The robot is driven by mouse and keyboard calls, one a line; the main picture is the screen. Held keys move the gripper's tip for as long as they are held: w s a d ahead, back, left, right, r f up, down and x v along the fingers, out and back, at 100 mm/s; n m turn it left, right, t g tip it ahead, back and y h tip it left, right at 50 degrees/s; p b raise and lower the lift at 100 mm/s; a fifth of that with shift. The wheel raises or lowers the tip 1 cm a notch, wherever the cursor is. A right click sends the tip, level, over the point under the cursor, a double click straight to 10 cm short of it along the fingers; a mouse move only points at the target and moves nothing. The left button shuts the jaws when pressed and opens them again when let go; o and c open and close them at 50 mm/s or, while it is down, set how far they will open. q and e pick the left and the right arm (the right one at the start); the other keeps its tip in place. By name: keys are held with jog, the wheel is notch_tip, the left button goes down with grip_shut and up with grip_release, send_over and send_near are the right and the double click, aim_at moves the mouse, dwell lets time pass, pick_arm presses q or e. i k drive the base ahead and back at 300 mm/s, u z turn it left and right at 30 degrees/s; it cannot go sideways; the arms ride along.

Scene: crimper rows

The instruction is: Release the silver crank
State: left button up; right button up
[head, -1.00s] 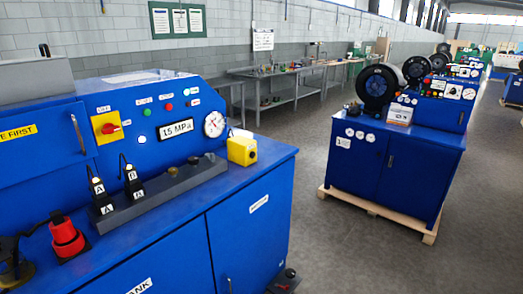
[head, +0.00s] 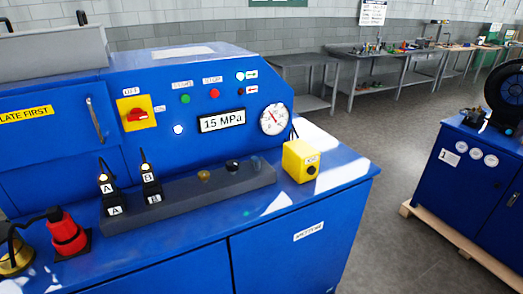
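I see no silver crank that I can make out in the head view. At the lower left, a brass fitting with a dark bent lever (head: 14,257) is partly cut off by the picture's edge. Beside it stands a red cylindrical part (head: 66,236) on a dark base. Neither of my grippers is in view, so I see no gripper touching anything.
The blue machine (head: 180,262) has a red-and-yellow switch (head: 136,114), a 15 MPa display (head: 222,121) and a round gauge (head: 274,119). Plugs A and B (head: 150,188) stand in a grey bar. A yellow box (head: 300,160) sits right. Floor beyond is open.

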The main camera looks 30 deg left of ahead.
aim_at(256, 161)
jog(key=u, duration=0.8)
jog(key=i, duration=0.8)
jog(key=u, duration=0.85)
